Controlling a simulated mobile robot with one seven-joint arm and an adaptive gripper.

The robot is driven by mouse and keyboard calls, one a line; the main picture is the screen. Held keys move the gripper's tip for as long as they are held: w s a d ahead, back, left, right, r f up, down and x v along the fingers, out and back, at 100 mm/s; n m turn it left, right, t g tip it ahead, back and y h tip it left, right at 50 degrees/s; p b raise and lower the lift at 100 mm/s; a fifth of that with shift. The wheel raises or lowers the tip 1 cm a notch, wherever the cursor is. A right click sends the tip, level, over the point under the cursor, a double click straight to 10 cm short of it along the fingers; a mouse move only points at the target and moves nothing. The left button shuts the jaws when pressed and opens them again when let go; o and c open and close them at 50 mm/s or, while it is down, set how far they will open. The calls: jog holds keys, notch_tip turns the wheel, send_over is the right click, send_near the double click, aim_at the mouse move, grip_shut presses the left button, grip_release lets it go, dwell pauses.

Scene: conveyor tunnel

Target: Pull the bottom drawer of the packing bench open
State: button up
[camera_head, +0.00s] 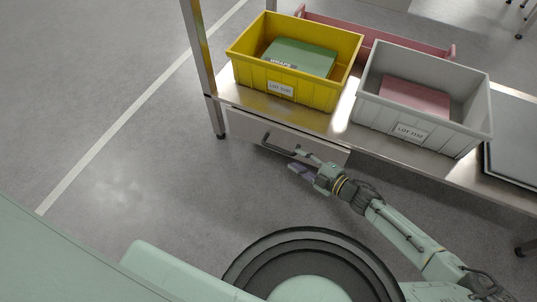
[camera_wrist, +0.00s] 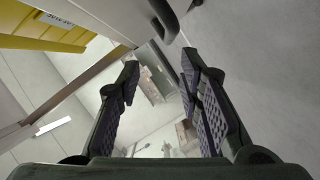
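The packing bench (camera_head: 338,128) stands at the upper right in the head view. A pale drawer front (camera_head: 240,125) with a dark bar handle (camera_head: 268,141) shows under its left part. Only one drawer front is visible; whether it is the bottom one I cannot tell. My gripper (camera_head: 297,161) is just in front of the drawer, near the right end of the handle. In the wrist view my gripper (camera_wrist: 160,60) is open with nothing between its fingers. The handle (camera_wrist: 166,18) is at the top there, beyond the fingertips and not between them.
A yellow crate (camera_head: 295,90) with a green item and a grey crate (camera_head: 417,132) with a pink item stand on the bench top. A bench post (camera_head: 201,55) rises at the left. The floor (camera_head: 110,170) to the left is clear.

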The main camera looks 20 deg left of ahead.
aim_at(281, 151)
jog(key=b+x, duration=0.1)
jog(key=x, duration=0.2)
jog(key=f+b+x, duration=0.1)
jog(key=x, duration=0.3)
jog(key=b+x, duration=0.1)
jog(key=x, duration=0.3)
jog(key=shift+d+f, duration=0.25)
jog(key=shift+f, duration=0.1)
grip_shut()
dwell(0.5)
